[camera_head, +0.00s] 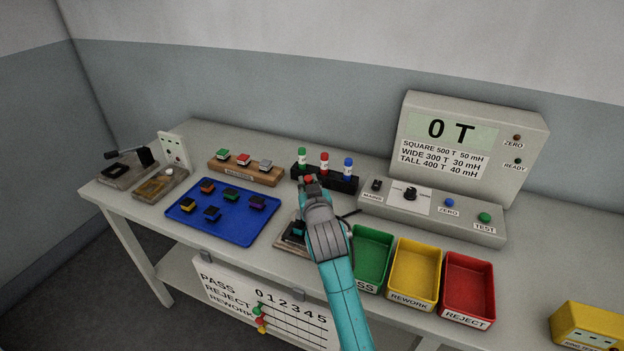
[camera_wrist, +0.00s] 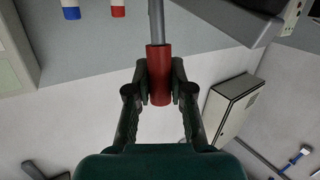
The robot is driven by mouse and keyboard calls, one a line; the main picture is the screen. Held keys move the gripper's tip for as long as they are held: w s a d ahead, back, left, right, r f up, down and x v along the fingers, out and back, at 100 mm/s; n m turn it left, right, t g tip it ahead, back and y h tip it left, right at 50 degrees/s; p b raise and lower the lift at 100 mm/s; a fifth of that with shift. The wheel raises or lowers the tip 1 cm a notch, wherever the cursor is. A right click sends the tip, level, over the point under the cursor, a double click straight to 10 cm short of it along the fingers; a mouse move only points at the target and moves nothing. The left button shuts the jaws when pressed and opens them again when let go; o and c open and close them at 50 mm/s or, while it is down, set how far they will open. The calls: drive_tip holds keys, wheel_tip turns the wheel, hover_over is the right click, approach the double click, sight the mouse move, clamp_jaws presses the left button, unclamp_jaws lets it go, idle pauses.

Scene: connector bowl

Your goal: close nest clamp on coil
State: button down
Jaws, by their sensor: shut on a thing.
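My gripper (camera_wrist: 159,92) is shut on the red grip of a clamp lever (camera_wrist: 159,62), with a grey metal rod running out of the grip. In the head view, my gripper (camera_head: 312,188) is above the work nest (camera_head: 284,246) at the bench's middle front, and a bit of the red grip (camera_head: 309,178) shows at its tip. A dark coil with a teal part (camera_head: 298,229) sits in the nest, partly hidden by my arm. The clamp's pivot and its contact with the coil are hidden.
A blue tray (camera_head: 234,232) with several coils lies left of the nest. Green (camera_head: 371,252), yellow (camera_head: 413,271) and red (camera_head: 467,284) bins stand to the right.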

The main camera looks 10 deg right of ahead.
drive_tip(key=shift+s+a+f+n+t, duration=0.15)
drive_tip(key=shift+s+a+n+t, duration=0.2)
drive_tip(key=shift+t, duration=0.2)
drive_tip(key=shift+s+a+f+n+t, duration=0.15)
drive_tip(key=shift+s+a+n+t, duration=0.1)
drive_tip(key=shift+s+t, duration=0.25)
drive_tip(key=shift+f+t+h, duration=0.1)
drive_tip(key=shift+t+h, duration=0.15)
drive_tip(key=shift+h, duration=0.05)
drive_tip(key=shift+a+f, duration=0.1)
drive_tip(key=shift+f, duration=0.05)
drive_tip(key=c, duration=1)
unclamp_jaws()
drive_tip(key=shift+s, duration=0.1)
drive_tip(key=shift+s, duration=0.35)
drive_tip(key=s, duration=1.1)
drive_tip(key=shift+a+f, duration=0.35)
drive_tip(key=shift+a, duration=0.05)
